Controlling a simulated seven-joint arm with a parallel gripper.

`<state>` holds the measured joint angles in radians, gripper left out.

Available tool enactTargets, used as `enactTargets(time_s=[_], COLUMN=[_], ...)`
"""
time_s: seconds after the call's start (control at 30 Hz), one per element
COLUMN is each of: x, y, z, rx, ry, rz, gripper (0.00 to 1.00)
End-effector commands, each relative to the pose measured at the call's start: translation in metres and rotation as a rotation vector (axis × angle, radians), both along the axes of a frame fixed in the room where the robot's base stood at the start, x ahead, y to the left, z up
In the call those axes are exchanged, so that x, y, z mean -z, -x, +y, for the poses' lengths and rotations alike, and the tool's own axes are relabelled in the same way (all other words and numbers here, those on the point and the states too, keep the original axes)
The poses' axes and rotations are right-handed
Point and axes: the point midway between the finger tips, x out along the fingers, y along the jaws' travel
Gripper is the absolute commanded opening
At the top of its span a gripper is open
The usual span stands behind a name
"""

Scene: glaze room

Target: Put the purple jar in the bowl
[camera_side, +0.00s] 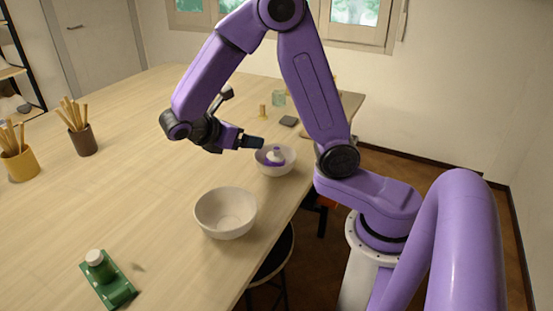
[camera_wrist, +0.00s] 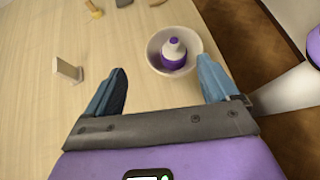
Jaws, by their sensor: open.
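The purple jar (camera_side: 276,156) has a white upper part and, in the wrist view, a purple tip (camera_wrist: 173,55). It sits inside a white bowl (camera_side: 290,166) near the table's right edge, which also shows in the wrist view (camera_wrist: 198,40). My gripper (camera_side: 258,143) is open and empty, just left of and above this bowl in the side view. In the wrist view its two fingers (camera_wrist: 163,68) are spread wide, with the bowl and jar beyond and between them. A second white bowl (camera_side: 226,226) stands empty nearer the side camera.
A green-bodied jar with a white lid (camera_side: 97,268) stands on a green tray (camera_side: 118,293) at front left. A dark cup (camera_side: 84,142) and a yellow cup (camera_side: 20,165) hold sticks. The table's middle is clear.

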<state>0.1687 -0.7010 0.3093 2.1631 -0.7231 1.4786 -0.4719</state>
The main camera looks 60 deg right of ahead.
Motion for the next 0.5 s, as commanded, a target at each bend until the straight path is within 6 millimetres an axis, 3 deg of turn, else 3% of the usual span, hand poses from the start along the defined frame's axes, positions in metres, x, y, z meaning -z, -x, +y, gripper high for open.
enactTargets(time_s=[0.27,0.5], x=[0.012,0.02], y=[0.048,0.103], z=[0.027,0.053], rx=[0.023,0.087], ry=[-0.293,-0.573], rz=[-0.164,-0.262], gripper=[0.88,0.88])
